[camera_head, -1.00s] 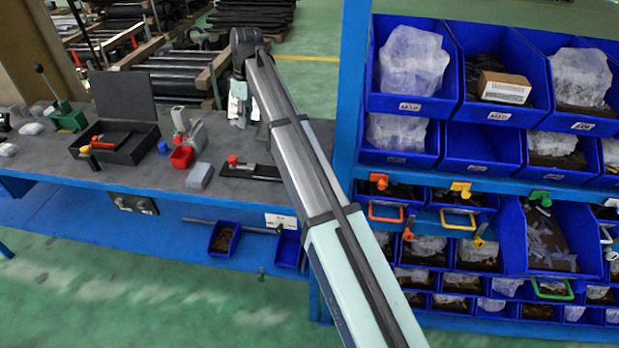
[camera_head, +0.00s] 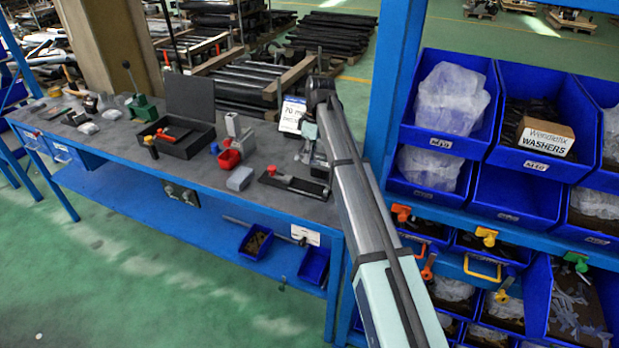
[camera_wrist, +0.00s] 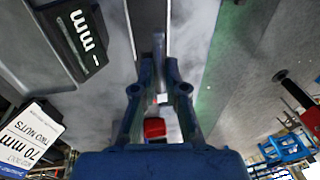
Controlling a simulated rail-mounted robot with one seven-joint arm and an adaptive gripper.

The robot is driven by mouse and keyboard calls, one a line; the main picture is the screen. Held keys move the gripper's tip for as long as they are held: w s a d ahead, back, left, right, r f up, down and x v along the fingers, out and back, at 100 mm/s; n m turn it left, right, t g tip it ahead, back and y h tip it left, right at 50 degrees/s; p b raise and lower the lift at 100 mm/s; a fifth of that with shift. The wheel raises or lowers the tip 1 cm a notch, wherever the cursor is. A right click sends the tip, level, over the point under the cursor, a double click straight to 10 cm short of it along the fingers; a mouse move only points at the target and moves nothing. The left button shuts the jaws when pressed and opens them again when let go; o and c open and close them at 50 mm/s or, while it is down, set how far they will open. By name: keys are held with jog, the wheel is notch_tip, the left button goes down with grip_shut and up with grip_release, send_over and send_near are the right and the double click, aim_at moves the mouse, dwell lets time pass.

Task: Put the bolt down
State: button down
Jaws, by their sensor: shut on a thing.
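My gripper (camera_wrist: 158,92) is shut on a thin grey piece that looks like the bolt (camera_wrist: 159,62); it shows between the fingertips in the wrist view. In the camera_head view my gripper (camera_head: 308,150) hangs over the right end of the grey bench (camera_head: 205,195). The bolt is too small to make out there, and I cannot tell whether it touches the bench. A white card marked 70 mm (camera_wrist: 32,138) lies to the left in the wrist view; it also shows behind my gripper (camera_head: 292,114). A dark block marked mm (camera_wrist: 80,38) is beside it.
A black flat piece with a red-handled tool (camera_head: 292,182), a red bin (camera_head: 229,159), a grey block (camera_head: 240,178) and an open black case (camera_head: 187,140) stand left of my gripper. A blue post (camera_head: 397,85) and blue bins (camera_head: 445,105) stand close on the right.

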aim_at(308, 188)
notch_tip(308, 188, down, 10)
jog(key=shift+f+p, duration=0.2)
jog(key=shift+p, duration=1)
jog(key=shift+f, duration=0.1)
jog(key=c, duration=1.2)
grip_release()
jog(key=r+b, duration=0.1)
jog(key=r, duration=0.3)
jog(key=w+d+r+b, duration=0.1)
jog(key=r, duration=0.3)
jog(key=r+b, duration=0.1)
jog(key=r, duration=0.3)
jog(key=shift+w+d, duration=0.15)
jog(key=shift+d, duration=0.2)
